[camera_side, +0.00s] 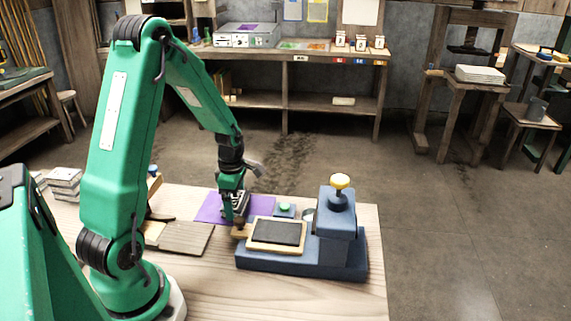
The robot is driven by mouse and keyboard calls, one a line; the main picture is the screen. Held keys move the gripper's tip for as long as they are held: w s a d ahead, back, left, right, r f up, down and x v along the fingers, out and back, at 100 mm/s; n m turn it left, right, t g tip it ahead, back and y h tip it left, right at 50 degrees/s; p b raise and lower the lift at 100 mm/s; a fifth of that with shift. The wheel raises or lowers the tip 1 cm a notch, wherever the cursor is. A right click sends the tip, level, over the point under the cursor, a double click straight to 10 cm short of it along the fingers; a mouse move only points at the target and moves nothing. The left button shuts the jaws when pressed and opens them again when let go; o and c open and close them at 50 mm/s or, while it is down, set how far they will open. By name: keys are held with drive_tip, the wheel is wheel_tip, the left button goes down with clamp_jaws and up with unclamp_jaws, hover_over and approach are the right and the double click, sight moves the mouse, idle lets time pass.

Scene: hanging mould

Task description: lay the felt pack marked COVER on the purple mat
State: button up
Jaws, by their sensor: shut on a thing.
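The purple mat (210,208) lies flat on the pale wooden table, behind and partly hidden by my gripper. My gripper (235,216) points down over the mat's front right part, close to a tan wooden block (241,231) at the left end of a framed dark panel. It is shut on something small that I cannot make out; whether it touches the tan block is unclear. No COVER marking is legible, so I cannot pick out the felt pack with certainty. A flat brown piece (187,237) lies left of the panel.
A green button (284,207) sits behind the panel. The front table is clear.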

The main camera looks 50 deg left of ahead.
sight(235, 200)
drive_tip(key=shift+f, duration=0.15)
drive_tip(key=o, duration=0.8)
drive_tip(key=shift+c, duration=0.2)
wheel_tip(235, 200, up, 12)
idle(0.6)
